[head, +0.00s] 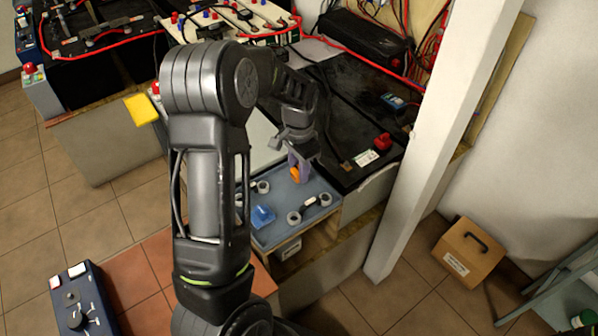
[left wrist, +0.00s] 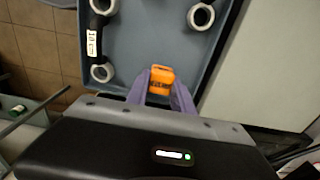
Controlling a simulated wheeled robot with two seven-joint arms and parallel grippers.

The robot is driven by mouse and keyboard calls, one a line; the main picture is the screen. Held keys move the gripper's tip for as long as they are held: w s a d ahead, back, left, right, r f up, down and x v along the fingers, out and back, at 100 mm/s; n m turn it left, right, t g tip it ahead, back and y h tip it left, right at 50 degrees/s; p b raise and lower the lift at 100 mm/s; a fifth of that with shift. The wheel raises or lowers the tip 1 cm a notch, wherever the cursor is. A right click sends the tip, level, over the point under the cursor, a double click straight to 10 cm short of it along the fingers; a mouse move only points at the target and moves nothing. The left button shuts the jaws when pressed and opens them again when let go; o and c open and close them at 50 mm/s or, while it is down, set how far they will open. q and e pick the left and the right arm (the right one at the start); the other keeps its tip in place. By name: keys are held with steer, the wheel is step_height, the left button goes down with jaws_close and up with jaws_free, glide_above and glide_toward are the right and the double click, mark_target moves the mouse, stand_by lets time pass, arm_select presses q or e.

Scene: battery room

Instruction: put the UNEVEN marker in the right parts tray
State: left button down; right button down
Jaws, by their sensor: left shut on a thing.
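My left gripper (head: 298,168) reaches down from above over a blue-grey tray (head: 278,234). Its purple fingers (left wrist: 160,86) are shut on a small orange marker (left wrist: 161,80), which also shows in the head view (head: 295,174). Dark lettering on the marker is too small to read. The marker is over the tray, which also fills the middle of the left wrist view (left wrist: 150,35). I cannot tell whether the marker touches the tray floor. My right gripper is not in view.
The tray holds black links with grey ring ends (head: 309,208) and a blue piece (head: 262,215). A white post (head: 445,130) stands to the right. A black battery top with a red terminal cap (head: 383,141) lies behind. A cardboard box (head: 468,252) sits on the floor.

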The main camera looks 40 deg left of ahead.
arm_select(q)
steer(key=shift+f, duration=0.7)
steer(key=shift+f, duration=0.2)
steer(key=c, duration=1.1)
jaws_free()
steer(key=shift+r, duration=0.1)
